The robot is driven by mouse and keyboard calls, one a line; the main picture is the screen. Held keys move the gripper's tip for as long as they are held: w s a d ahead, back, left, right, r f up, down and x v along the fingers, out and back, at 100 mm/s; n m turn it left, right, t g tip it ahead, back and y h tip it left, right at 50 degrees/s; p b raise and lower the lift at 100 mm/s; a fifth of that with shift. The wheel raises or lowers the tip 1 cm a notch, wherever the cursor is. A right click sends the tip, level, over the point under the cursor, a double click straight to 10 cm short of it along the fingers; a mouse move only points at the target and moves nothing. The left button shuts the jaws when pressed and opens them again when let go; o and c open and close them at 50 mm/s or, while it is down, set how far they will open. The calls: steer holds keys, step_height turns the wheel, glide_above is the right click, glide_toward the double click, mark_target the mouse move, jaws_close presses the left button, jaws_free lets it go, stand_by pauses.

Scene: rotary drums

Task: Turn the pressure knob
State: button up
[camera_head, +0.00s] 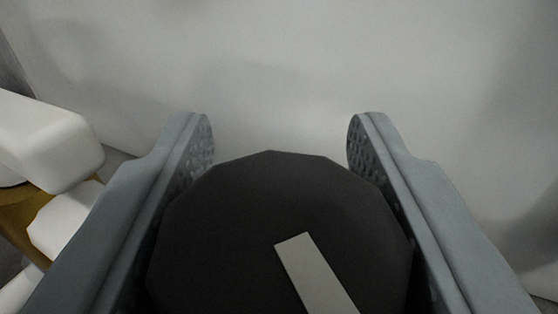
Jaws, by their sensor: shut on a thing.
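The pressure knob (235,225) is a dark, round, many-sided disc at the bottom middle of the head camera view. A light grey bar mark (312,268) lies on its face, slanting from upper left to lower right. My gripper (280,140) has one grey finger on each side of the knob. The fingers are shut on the knob's sides, and their tips reach past its far edge. The lower part of the knob is cut off by the picture's edge.
A plain pale grey surface (280,70) fills the view behind the knob. At the left are a white rounded part (45,140) and a brownish-yellow part (22,212), close to the left finger. The right side is clear.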

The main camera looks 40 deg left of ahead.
steer(key=o, duration=1)
steer(key=v, duration=1.7)
steer(key=shift+d, duration=0.2)
steer(key=shift+s, duration=0.1)
